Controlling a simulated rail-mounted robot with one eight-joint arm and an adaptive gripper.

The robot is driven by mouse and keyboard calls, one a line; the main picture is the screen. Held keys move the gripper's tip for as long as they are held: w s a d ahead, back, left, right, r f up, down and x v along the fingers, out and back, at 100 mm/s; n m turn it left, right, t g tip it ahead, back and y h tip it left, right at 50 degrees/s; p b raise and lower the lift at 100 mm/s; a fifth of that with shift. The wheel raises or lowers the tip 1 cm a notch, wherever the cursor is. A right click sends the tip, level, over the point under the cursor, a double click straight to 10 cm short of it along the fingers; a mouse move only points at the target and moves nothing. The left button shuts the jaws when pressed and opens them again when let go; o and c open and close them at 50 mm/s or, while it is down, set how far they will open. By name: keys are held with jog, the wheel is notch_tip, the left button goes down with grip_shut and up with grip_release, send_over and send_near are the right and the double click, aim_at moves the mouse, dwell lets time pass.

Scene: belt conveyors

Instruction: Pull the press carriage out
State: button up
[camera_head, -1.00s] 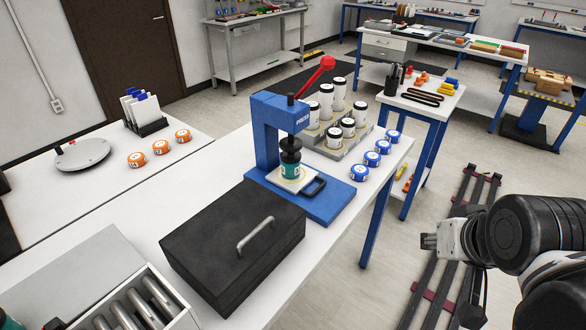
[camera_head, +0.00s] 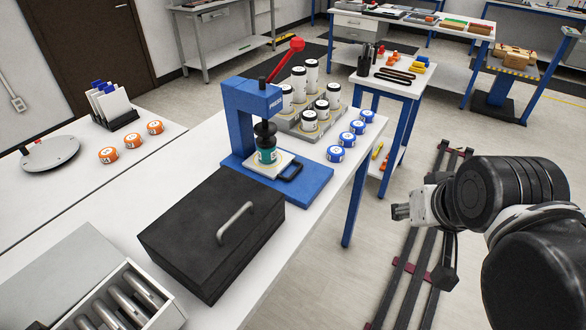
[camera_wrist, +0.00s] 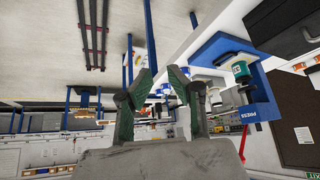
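The blue press (camera_head: 243,120) with a red lever stands on the white table. Its carriage (camera_head: 262,166) is a pale plate with a dark loop handle (camera_head: 290,171) at its right front. A teal jar (camera_head: 267,155) with a dark top stands on the carriage under the ram. In the wrist view the press (camera_wrist: 262,105) and the jar (camera_wrist: 240,70) show at the right. My gripper (camera_head: 402,211) is right of the table, over the floor rails, well apart from the handle. In the wrist view its two fingers (camera_wrist: 152,88) are spread with nothing between them.
A black box (camera_head: 212,228) with a metal handle stands in front of the press. White jars in a grey rack (camera_head: 298,125) and blue tins (camera_head: 347,139) stand behind and right. Orange tins (camera_head: 131,140) are at the left. The air between gripper and table is clear.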

jog(key=w+a+r+m+g+p, duration=0.15)
jog(key=w+a+r, duration=0.25)
jog(key=w, duration=0.4)
jog(key=m+g+y+p, duration=0.2)
jog(key=m+g+p, duration=0.2)
jog(key=g, duration=0.1)
send_over(296, 171)
jog(key=s+d, duration=0.1)
jog(key=d, duration=0.1)
notch_tip(296, 171, down, 7)
jog(key=shift+t, duration=0.25)
jog(key=f, duration=0.4)
jog(key=a+f, duration=0.1)
jog(key=f, duration=0.3)
jog(key=w+f, duration=0.1)
jog(key=f, duration=0.4)
jog(key=shift+a, duration=0.4)
jog(key=shift+c, duration=0.5)
grip_shut()
